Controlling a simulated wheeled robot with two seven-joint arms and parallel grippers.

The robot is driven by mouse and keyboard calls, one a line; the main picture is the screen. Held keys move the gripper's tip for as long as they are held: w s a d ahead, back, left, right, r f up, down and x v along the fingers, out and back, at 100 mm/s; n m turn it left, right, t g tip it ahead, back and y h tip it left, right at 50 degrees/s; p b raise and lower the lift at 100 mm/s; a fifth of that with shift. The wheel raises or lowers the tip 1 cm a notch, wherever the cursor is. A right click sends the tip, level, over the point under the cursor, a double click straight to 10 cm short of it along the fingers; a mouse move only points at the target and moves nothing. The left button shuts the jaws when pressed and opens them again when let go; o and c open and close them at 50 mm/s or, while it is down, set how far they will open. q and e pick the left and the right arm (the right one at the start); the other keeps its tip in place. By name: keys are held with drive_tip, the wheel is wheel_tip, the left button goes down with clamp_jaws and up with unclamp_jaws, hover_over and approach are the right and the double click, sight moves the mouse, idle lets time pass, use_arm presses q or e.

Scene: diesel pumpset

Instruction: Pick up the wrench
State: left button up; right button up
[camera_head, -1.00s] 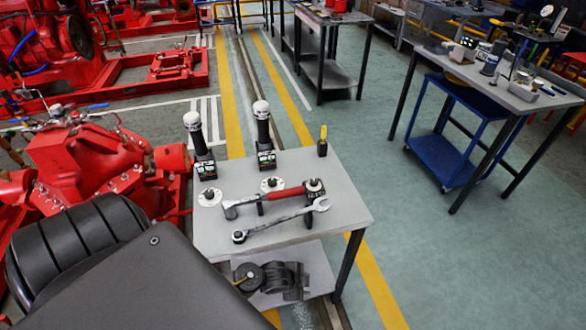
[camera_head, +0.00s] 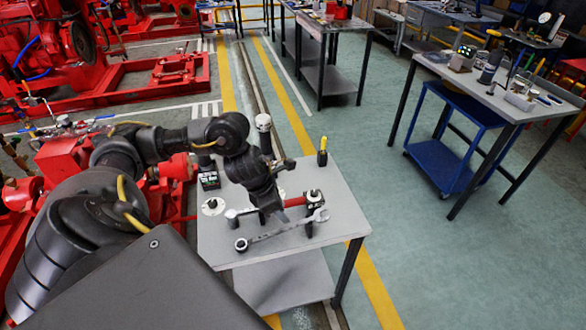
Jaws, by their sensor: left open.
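The wrench (camera_head: 291,228) is a long silver-grey tool lying slantwise near the front of the grey table. Its ring end is at the lower left and its open end at the right. A red-handled hammer (camera_head: 295,201) lies just behind it on dark supports. My left gripper (camera_head: 271,213) points down over the middle of the hammer, just behind the wrench's shaft. It is open, and I see nothing held in it. The gripper hides part of the hammer. Whether its fingertips touch anything is hard to tell. My right gripper is out of view.
The table (camera_head: 345,213) also holds a yellow-and-black tool (camera_head: 322,152), white discs and black-and-white devices, partly behind my arm. Its lower shelf (camera_head: 285,278) is bare. Red machinery (camera_head: 65,165) stands at left; open floor (camera_head: 420,270) lies right.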

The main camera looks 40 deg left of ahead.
use_arm(q)
hover_over(293, 225)
drive_tip(key=s, duration=0.2)
drive_tip(key=f, duration=0.4)
drive_tip(key=shift+w+a+f, duration=0.25)
drive_tip(key=shift+a+f, duration=0.05)
drive_tip(key=shift+f, duration=0.05)
drive_tip(key=shift+a+p+x, duration=0.1)
drive_tip(key=shift+p+x, duration=0.25)
drive_tip(key=shift+x, duration=1.1)
drive_tip(key=shift+a+p+x, duration=0.15)
drive_tip(key=shift+p+x, duration=0.2)
drive_tip(key=shift+x, duration=1.1)
drive_tip(key=shift+s, duration=0.1)
drive_tip(key=shift+c, duration=0.2)
clamp_jaws()
